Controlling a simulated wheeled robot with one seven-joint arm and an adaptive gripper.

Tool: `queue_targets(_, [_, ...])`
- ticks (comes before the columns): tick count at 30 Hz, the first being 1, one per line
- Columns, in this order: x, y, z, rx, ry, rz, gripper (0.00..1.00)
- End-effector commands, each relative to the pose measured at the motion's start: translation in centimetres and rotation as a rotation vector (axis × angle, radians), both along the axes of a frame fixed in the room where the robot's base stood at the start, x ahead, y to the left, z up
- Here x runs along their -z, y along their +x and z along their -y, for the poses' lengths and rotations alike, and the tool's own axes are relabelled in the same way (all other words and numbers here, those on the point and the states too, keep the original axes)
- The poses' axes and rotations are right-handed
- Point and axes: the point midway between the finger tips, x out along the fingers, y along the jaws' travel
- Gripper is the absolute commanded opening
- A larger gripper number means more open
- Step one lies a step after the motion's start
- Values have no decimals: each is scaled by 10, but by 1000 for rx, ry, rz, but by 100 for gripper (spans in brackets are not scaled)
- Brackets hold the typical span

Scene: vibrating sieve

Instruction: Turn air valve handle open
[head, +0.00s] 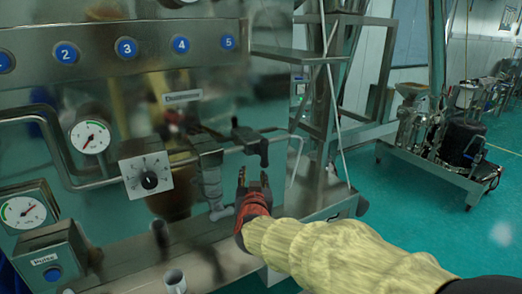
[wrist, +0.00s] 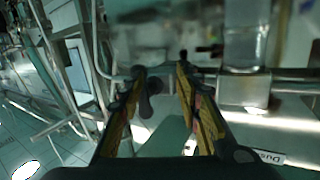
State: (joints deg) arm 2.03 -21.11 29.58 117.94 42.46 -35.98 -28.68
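The dark air valve handle (head: 250,140) sits on a thin horizontal pipe at the right end of the steel machine panel. My gripper (head: 253,178), red-brown with dark fingertips, is just below it in the head view. The fingers are apart and nothing is seen held between them. In the wrist view my gripper (wrist: 160,72) shows two yellow-and-black fingers spread apart. A dark lever-like part (wrist: 151,96) appears between them, close to the left finger. I cannot tell whether it touches a finger.
A grey valve body (head: 210,175) and a black-knob dial (head: 149,181) are left of my gripper. Pressure gauges (head: 90,136) are further left. A steel frame (head: 325,100) is at right, with open green floor beyond.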

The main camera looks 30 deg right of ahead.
Motion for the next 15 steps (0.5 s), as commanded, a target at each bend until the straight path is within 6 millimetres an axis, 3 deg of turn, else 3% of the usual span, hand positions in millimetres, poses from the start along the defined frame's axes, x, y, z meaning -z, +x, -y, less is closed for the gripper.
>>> queue_targets(2, [-20,-5,15,57,-50,51,34])
queue_targets(6, [-37,-11,27,105,-118,83,34])
queue_targets(15, [-37,17,45,106,-135,76,34])
